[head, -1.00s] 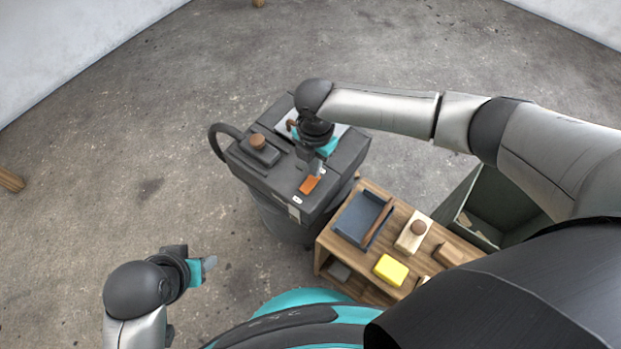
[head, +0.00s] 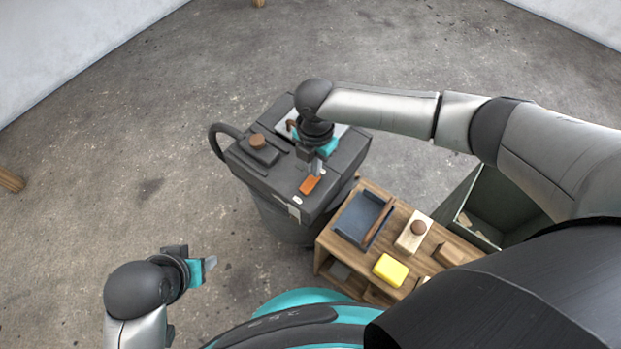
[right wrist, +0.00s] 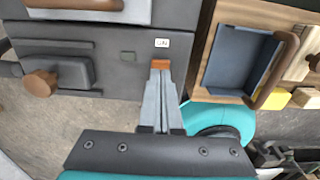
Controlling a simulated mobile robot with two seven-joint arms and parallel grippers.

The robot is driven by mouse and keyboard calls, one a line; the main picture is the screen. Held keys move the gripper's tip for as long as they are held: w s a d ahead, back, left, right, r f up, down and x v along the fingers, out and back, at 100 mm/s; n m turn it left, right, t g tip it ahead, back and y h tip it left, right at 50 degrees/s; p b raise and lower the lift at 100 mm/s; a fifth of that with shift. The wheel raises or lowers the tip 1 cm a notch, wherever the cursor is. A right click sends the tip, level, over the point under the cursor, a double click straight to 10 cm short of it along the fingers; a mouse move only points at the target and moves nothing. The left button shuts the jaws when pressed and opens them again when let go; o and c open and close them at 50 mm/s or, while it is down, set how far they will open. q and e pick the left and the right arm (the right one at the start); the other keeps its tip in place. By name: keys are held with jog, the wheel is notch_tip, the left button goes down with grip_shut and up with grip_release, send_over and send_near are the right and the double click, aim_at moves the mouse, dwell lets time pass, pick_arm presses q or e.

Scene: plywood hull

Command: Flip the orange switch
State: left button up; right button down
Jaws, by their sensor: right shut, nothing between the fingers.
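The orange switch (head: 309,186) sits near the front edge of a dark grey machine's top (head: 335,172). My right gripper (head: 317,170) reaches down over the machine, with its shut, empty fingertips at the far end of the switch. In the right wrist view the orange switch (right wrist: 160,64) shows just past the closed fingertips (right wrist: 160,75). I cannot tell whether they touch, and the fingers partly cover the switch. A small white label (right wrist: 162,43) lies beyond it. My left gripper (head: 207,268) is at the lower left, away from the machine, seen side-on.
A brown-knobbed block (head: 258,150) and a hose (head: 215,140) are on the machine's left. A wooden table (head: 328,242) to the right holds a blue-grey tray (head: 352,220), a wooden float (head: 412,236) and a yellow block (head: 390,270). A dark bin (head: 480,200) stands behind.

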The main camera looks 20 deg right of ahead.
pick_arm(q)
jog(key=shift+w, duration=0.1)
jog(key=shift+f+b, duration=0.55)
pick_arm(e)
jog(key=shift+f, duration=1)
jog(key=shift+r, duration=0.1)
jog(key=shift+r+p, duration=0.8)
jog(key=shift+p, duration=0.15)
jog(key=shift+r+p, duration=0.8)
jog(key=shift+p, duration=0.15)
jog(key=shift+r+p, duration=0.8)
jog(key=shift+p, duration=0.15)
jog(key=shift+r+p, duration=0.55)
jog(key=shift+p, duration=0.05)
pick_arm(q)
jog(key=s+a+f+g+p, duration=0.1)
jog(key=s+f, duration=0.4)
jog(key=f, duration=0.7)
jog(key=shift+a+f+g, duration=0.2)
jog(key=shift+a+g, duration=0.2)
pick_arm(e)
jog(key=shift+r, duration=0.5)
